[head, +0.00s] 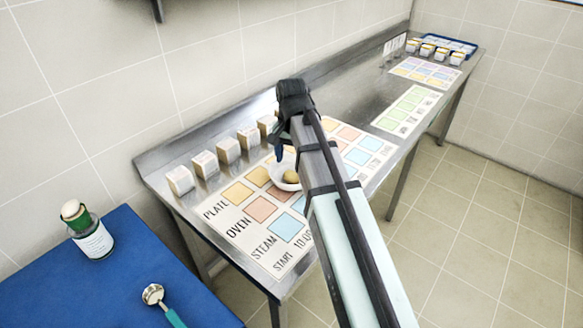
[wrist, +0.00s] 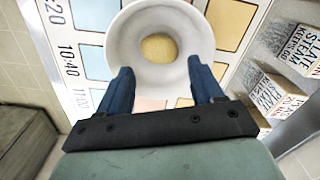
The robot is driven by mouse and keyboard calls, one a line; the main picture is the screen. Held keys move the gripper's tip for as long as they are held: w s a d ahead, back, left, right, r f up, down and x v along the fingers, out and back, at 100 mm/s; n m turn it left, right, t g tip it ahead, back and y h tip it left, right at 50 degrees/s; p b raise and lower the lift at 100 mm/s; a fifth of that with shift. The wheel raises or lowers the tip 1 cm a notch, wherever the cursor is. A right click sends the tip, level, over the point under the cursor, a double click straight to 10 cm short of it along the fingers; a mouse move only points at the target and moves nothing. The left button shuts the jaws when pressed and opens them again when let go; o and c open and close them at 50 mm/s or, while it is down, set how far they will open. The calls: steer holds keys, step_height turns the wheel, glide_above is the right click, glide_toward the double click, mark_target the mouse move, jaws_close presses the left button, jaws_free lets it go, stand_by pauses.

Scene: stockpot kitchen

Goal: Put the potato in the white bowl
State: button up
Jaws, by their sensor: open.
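The white bowl (head: 277,172) stands on the printed mat on the steel table, partly hidden behind my arm in the head view. In the wrist view the white bowl (wrist: 122,48) is at the top centre. The potato (wrist: 159,47), round and yellow-tan, lies inside the bowl near its middle; it also shows in the head view (head: 291,177). My gripper (wrist: 158,82) is open, its two blue fingers apart at the near side of the bowl, with nothing between the tips but the bowl's near part. Whether the fingers touch the bowl cannot be told.
The printed mat (head: 241,217) has coloured squares. Several white boxes (head: 228,150) stand along the wall side of the steel table. A blue table (head: 130,270) at lower left holds a jar (head: 91,238) and a scoop (head: 154,294). More boxes (head: 442,54) stand at the far end.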

mark_target(292, 173)
step_height(292, 173, up, 6)
stand_by(0.4)
